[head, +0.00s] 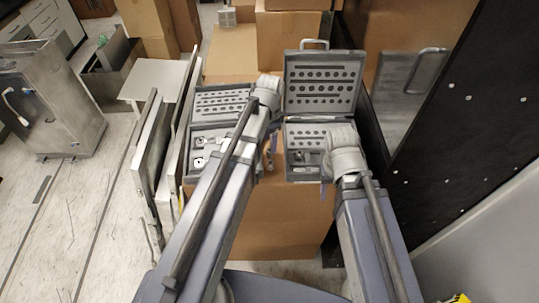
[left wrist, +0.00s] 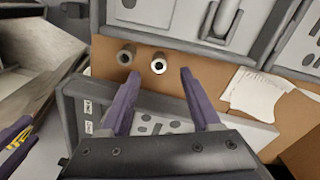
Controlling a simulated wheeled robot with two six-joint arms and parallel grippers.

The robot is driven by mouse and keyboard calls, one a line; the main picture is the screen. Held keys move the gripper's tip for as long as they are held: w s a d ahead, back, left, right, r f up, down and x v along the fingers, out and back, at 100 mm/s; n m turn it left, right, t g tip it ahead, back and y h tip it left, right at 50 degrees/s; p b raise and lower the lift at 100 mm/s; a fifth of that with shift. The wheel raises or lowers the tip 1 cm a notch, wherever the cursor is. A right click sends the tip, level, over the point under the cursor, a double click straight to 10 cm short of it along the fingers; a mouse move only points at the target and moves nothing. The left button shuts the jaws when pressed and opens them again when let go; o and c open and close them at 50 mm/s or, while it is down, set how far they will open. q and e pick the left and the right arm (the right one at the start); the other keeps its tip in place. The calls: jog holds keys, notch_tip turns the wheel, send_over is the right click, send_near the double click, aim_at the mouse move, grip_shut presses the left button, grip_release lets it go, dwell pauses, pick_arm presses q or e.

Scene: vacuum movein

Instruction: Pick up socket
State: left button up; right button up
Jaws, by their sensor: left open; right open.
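Two small metal sockets stand on brown cardboard in the left wrist view: a darker one (left wrist: 126,55) and a bright-rimmed one (left wrist: 158,65). My left gripper (left wrist: 160,76) is open, its purple fingertips apart, with the bright-rimmed socket showing between and just beyond them. Nothing is held in it. In the head view my left arm hides these sockets and most of the left gripper. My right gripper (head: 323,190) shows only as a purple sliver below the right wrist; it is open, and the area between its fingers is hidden.
Two open grey tool cases, left (head: 222,103) and right (head: 322,69), with holed panels lie on a large cardboard box (head: 275,228). White paper (left wrist: 255,95) lies on the cardboard. Flat panels (head: 146,160) stand to the left; a dark perforated wall (head: 475,100) is close on the right.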

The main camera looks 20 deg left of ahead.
aim_at(269, 153)
pick_arm(q)
notch_tip(269, 153, down, 4)
jog(key=b, duration=0.3)
jog(key=shift+s, duration=0.1)
grip_shut()
dwell(0.3)
